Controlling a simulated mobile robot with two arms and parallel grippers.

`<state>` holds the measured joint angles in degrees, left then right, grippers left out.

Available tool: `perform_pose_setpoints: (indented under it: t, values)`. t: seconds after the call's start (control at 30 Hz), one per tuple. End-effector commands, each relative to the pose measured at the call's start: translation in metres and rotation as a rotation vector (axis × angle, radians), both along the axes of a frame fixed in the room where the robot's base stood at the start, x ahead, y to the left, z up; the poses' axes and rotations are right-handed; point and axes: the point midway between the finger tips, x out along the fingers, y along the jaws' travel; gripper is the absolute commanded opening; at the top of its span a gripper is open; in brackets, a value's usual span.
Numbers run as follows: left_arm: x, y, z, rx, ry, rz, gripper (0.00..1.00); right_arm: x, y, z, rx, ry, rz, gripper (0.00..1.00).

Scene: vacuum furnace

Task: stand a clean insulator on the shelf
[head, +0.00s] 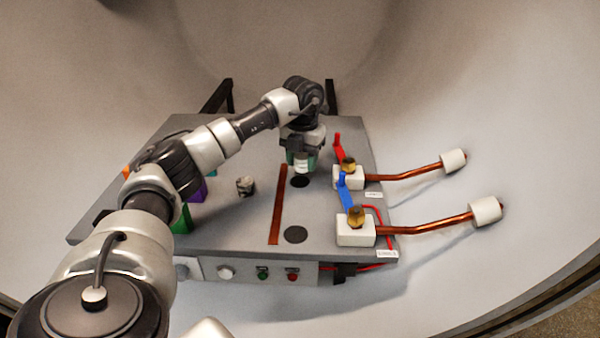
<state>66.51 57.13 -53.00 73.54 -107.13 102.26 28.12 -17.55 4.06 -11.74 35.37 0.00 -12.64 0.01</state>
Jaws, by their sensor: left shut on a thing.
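My left gripper (302,158) is over the grey shelf (225,245), pointing down. It is shut on a white insulator (302,167), which is partly hidden between the greenish fingers. The insulator is just above or at the far black round spot (300,181); I cannot tell whether it touches. A second black round spot (296,234) lies bare nearer the front. A small whitish insulator with dark marks (245,186) stands on the shelf to the left. My right gripper is not in view.
A flat copper strip (278,205) lies left of the spots. To the right are white blocks (355,231) with a red lever (338,146), a blue lever (344,192) and copper rods (430,223). Green (182,220) and purple (199,193) things stand behind my arm.

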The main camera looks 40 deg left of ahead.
Motion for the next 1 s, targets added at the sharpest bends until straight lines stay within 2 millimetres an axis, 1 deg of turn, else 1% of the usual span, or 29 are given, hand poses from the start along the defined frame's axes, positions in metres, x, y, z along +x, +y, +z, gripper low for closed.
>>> perform_pose_setpoints:
  t: [0.03, 0.1, 0.27, 0.4, 0.5, 0.87, 0.9, 0.97, 1.0]
  values:
    - [0.002, 0.006, -0.004, 0.0, 0.001, 0.003, 0.18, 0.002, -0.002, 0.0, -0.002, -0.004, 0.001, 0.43]
    - [0.004, 0.011, -0.007, 0.001, 0.0, 0.001, 0.18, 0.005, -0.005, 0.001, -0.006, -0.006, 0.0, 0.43]
    - [0.004, 0.014, -0.016, 0.001, 0.001, -0.002, 0.18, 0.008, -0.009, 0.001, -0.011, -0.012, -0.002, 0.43]
    - [0.004, 0.014, -0.037, 0.001, 0.003, -0.002, 0.18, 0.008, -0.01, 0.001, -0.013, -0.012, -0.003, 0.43]
    - [0.004, 0.014, -0.048, 0.0, 0.002, -0.001, 0.18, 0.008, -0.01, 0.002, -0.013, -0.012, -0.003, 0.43]
    - [0.004, 0.013, -0.052, 0.0, 0.0, -0.001, 0.18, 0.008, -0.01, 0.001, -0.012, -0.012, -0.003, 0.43]
    - [0.004, 0.013, -0.052, 0.0, -0.001, -0.001, 0.47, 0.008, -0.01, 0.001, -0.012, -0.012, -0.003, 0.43]
    - [0.004, 0.013, -0.052, 0.0, -0.001, -0.001, 0.56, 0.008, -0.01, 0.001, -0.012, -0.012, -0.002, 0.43]
    - [0.004, 0.013, -0.052, 0.0, -0.001, -0.001, 0.62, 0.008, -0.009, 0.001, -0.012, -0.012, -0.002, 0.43]
